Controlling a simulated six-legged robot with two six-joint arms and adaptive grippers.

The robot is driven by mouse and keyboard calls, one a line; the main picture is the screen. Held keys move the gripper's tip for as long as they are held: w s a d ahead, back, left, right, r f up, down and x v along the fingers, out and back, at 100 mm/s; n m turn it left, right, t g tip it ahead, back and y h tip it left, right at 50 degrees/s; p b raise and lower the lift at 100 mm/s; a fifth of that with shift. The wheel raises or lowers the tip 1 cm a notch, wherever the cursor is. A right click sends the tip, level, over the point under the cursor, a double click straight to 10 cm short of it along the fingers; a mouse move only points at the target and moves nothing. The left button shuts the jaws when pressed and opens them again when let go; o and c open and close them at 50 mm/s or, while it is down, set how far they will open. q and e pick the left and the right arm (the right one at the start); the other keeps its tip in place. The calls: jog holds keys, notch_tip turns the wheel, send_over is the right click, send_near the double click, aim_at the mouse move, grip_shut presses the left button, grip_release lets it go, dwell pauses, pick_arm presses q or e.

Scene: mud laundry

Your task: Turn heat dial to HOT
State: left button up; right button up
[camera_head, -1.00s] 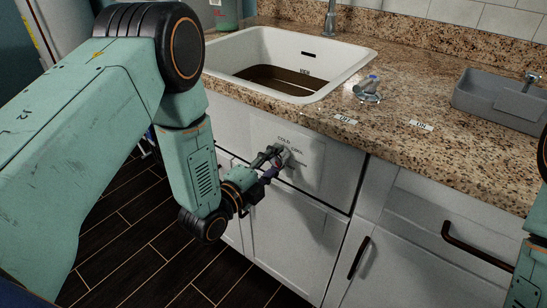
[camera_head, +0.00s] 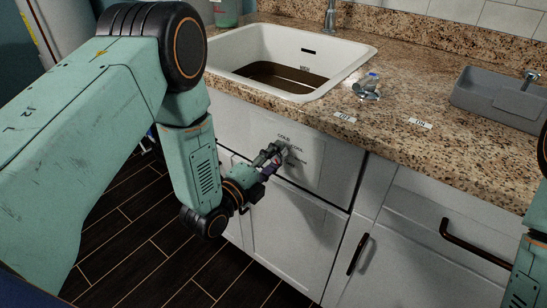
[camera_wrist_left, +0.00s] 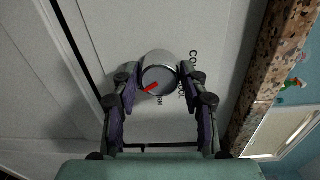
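The heat dial (camera_wrist_left: 159,72) is a round silver-grey knob with a red pointer mark on the white cabinet front below the sink. In the left wrist view its pointer slants to the lower left. Printed labels stand around it; COLD and COOL can be partly read, and the others are partly covered or too small. My left gripper (camera_wrist_left: 158,75) has one finger on each side of the dial, both tips meeting its rim. In the head view my left gripper (camera_head: 273,157) reaches the panel and covers most of the dial. My right gripper is out of view.
The granite counter (camera_head: 405,90) overhangs the panel just above. A white sink (camera_head: 225,81) with brown water is set into it. A dark cabinet handle (camera_head: 358,255) sticks out at lower right.

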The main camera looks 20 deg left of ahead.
pick_arm(q)
jog(key=o, duration=0.3)
jog(key=v, duration=1.2)
dwell(0.4)
